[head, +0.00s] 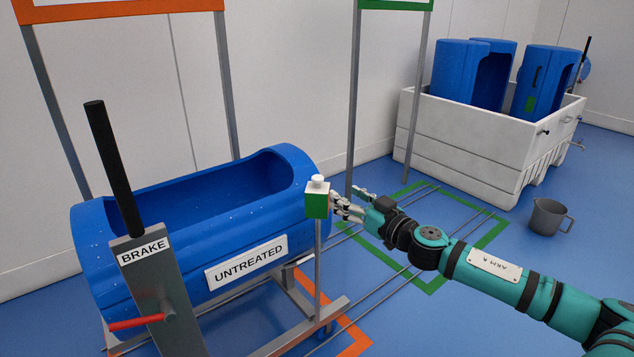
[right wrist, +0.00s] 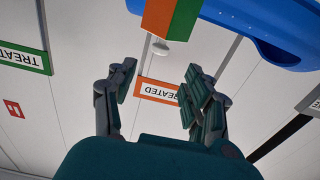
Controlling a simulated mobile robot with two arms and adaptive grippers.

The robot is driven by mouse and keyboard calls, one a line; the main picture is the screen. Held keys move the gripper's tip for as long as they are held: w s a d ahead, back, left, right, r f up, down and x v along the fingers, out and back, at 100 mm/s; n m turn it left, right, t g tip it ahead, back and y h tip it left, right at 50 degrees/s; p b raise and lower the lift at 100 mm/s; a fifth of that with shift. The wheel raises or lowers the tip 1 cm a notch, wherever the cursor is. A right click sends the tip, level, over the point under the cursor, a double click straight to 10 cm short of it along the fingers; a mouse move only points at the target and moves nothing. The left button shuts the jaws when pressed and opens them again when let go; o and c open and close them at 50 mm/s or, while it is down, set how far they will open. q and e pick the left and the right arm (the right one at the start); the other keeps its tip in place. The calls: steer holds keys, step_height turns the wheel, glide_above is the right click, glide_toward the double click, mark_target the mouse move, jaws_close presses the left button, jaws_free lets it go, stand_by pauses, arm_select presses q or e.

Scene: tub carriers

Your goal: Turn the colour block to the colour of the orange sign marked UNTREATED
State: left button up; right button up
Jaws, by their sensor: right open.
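The colour block (head: 317,203) sits on a thin post at the front right of the tub carrier, with a green face towards the head camera and a white knob (head: 317,181) on top. In the right wrist view, which is upside down, the block (right wrist: 172,17) shows an orange and a green face. The orange sign (right wrist: 152,88) is partly hidden behind a finger; only the end of its word shows. The head view shows only its lower edge (head: 122,10). My right gripper (head: 350,202) is open and empty, just right of the block. My left gripper is out of view.
A blue tub (head: 100,230) with a white UNTREATED plate (head: 246,263) lies in the carrier. A grey BRAKE post (head: 160,270) with a black lever stands in front. A green-framed sign (right wrist: 25,57) reads TREATED. A white bin (head: 460,145) and a grey jug (head: 547,217) stand right.

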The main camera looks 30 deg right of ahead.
mark_target(322, 180)
steer(key=w, duration=0.7)
steer(key=w+p, duration=0.1)
steer(key=w, duration=0.2)
steer(key=shift+w+a, duration=0.15)
steer(key=shift+a, duration=0.2)
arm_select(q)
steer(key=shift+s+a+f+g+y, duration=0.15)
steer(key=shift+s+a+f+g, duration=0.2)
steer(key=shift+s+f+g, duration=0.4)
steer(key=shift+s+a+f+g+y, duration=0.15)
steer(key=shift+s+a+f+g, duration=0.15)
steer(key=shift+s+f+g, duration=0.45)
arm_select(e)
steer(key=shift+w+a, duration=0.1)
steer(key=shift+w, duration=0.55)
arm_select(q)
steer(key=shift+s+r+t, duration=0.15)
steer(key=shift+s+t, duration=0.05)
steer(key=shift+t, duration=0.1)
arm_select(e)
steer(key=c, duration=0.9)
steer(key=shift+f, duration=0.1)
jaws_close()
